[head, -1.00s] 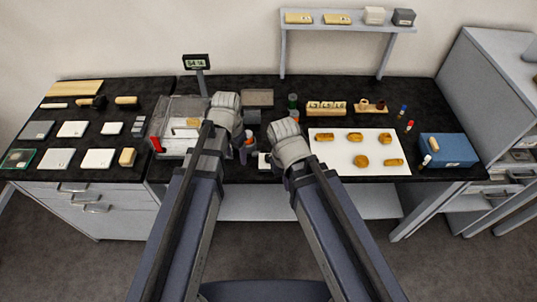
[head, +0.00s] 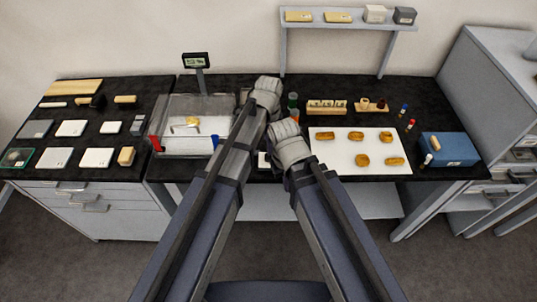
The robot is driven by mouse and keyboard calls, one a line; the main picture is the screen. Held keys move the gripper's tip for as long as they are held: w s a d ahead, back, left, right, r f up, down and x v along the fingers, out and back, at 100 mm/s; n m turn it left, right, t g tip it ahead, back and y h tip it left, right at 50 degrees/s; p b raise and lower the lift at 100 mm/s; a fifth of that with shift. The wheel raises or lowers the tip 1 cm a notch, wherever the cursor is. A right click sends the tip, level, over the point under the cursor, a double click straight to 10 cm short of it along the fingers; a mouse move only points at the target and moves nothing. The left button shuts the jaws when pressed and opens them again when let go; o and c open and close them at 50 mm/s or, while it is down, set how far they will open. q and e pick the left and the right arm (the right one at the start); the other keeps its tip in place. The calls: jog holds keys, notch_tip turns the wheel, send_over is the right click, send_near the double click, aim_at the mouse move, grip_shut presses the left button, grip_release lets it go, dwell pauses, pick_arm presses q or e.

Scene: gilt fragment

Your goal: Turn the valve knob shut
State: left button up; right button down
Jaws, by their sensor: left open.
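No valve knob can be made out clearly; my arms cover the middle of the bench. My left gripper (head: 267,92) is over the bench right of the clear box, near the dark back edge. It is open, though its fingertips are mostly hidden behind its wrist. My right gripper (head: 287,132) is just in front and to the right, left of the white sheet; its jaws are hidden. The clear box (head: 223,108) has a red part (head: 156,144) at its front left and a blue part (head: 215,142) at its front right. Something gold and white lies inside it.
A small green bottle (head: 293,103) stands close right of my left gripper. A white sheet (head: 340,165) with several golden pieces lies to the right. A blue box (head: 449,147) is at the far right. A display on a post (head: 196,61) rises behind the clear box.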

aim_at(268, 157)
pick_arm(q)
notch_tip(268, 157, down, 7)
jog(key=b, duration=0.6)
jog(key=shift+r, duration=0.1)
jog(key=shift+c, duration=0.2)
grip_shut()
